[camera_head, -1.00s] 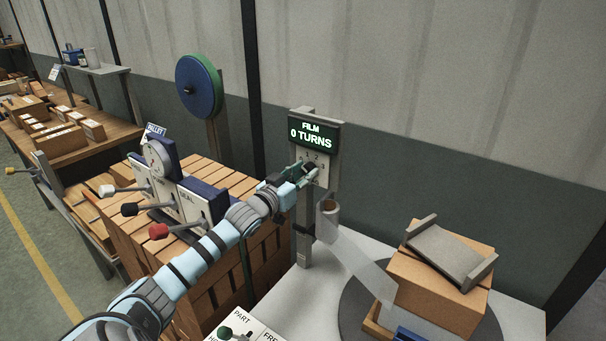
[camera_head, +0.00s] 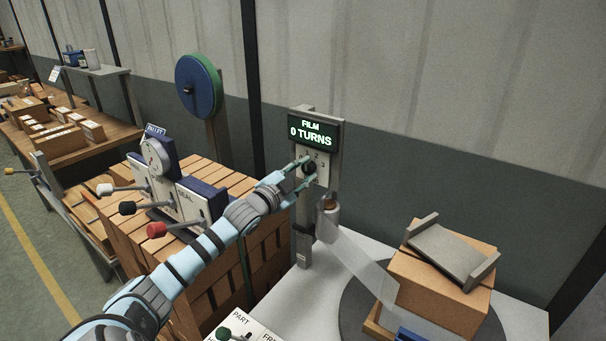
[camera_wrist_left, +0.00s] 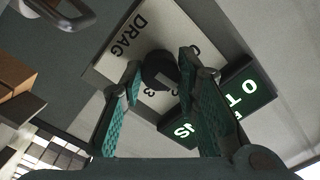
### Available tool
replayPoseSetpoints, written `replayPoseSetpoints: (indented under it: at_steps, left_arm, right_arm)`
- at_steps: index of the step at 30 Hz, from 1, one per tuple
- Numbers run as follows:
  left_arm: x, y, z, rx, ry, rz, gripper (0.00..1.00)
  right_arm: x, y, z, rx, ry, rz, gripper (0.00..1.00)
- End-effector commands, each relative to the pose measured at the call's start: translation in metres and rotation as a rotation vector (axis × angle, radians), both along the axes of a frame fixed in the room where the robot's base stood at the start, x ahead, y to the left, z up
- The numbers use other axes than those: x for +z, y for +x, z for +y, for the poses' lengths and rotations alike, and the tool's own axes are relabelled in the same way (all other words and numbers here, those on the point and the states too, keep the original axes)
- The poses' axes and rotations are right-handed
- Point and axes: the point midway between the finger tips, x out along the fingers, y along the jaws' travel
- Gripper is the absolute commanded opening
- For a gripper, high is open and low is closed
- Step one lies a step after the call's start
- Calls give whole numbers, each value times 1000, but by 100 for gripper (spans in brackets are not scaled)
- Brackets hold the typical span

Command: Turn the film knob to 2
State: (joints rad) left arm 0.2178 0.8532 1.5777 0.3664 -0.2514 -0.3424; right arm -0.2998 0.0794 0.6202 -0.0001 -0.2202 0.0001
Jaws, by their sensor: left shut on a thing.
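The film knob (camera_head: 309,168) is a dark round knob on a pale numbered panel under the film display (camera_head: 314,134), which reads "FILM 0 TURNS". My left gripper (camera_head: 304,167) is at the panel, its fingers on either side of the knob. In the left wrist view the knob (camera_wrist_left: 160,72) sits between the two teal-padded fingers (camera_wrist_left: 157,88), and my gripper is shut on it. Its pointer mark is too small to read surely. Digits on the dial are partly hidden by the knob and fingers. My right gripper is not in view.
A film roll (camera_head: 328,212) hangs below the panel, its clear film stretching to a cardboard box (camera_head: 445,285) on the turntable.

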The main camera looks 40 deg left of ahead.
Motion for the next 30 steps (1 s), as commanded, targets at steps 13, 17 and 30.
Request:
replayPoseSetpoints:
  at_steps: [13, 17, 30]
  left_arm:
    - [1, 0, 1, 1, 355, 38, 1]
    - [2, 0, 0, 1, 419, 45, 1]
    - [3, 0, 1, 1, 493, 52, 1]
  right_arm:
    - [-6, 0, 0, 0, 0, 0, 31]
    - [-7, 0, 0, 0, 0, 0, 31]
    - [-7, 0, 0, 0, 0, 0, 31]
